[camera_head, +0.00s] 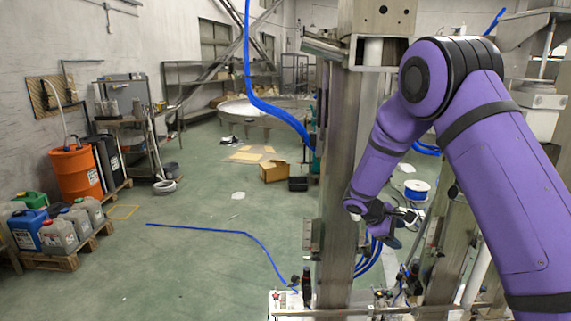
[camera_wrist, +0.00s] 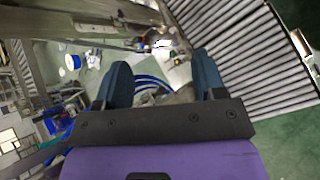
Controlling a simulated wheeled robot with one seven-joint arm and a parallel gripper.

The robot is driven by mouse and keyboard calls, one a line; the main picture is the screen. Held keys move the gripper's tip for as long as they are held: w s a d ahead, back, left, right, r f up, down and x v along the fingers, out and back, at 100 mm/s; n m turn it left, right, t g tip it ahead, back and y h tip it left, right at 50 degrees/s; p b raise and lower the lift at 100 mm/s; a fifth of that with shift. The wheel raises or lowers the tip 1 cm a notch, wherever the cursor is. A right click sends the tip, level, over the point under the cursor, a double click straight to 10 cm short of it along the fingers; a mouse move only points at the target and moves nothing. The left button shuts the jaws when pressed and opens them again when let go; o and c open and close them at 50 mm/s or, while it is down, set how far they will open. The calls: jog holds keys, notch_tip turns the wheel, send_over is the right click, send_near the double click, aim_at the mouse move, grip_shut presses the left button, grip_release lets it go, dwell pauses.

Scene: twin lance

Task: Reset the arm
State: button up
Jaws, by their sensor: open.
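My purple arm (camera_head: 515,175) enters the head view from the right and bends down toward the centre. My gripper (camera_head: 405,222) hangs at the arm's lower end, just right of a steel post. In the wrist view my gripper (camera_wrist: 163,75) shows two dark blue fingers set wide apart. Nothing is between the fingers, so it is open and empty. Blue cables and blurred machine parts show beyond the fingertips. The fingertips are small and partly hidden in the head view.
A steel post (camera_head: 345,190) stands close left of my gripper. Blue hose (camera_head: 260,100) hangs left of the post. A blue cable spool (camera_head: 417,188) lies behind my gripper. An orange drum (camera_head: 77,172) and canisters (camera_head: 58,236) stand at the left. Green floor (camera_head: 190,265) at centre left is mostly clear.

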jog(key=s+d+r+m+y, duration=0.1)
jog(key=s+r+m+y, duration=0.15)
jog(key=s+r, duration=0.7)
jog(key=s+r+m+y, duration=0.2)
jog(key=s+r+m, duration=0.2)
jog(key=s+r, duration=0.55)
jog(key=s+a+r+m+t+y, duration=0.1)
jog(key=s+r, duration=0.3)
jog(key=s, duration=0.6)
jog(key=s+a+r+m+t+y, duration=0.2)
jog(key=s+r+m+t+y, duration=0.1)
jog(key=s, duration=0.7)
notch_tip(320, 180, up, 2)
jog(key=shift+r+t+y, duration=0.1)
jog(key=shift+t+y, duration=0.25)
jog(key=shift+t, duration=0.15)
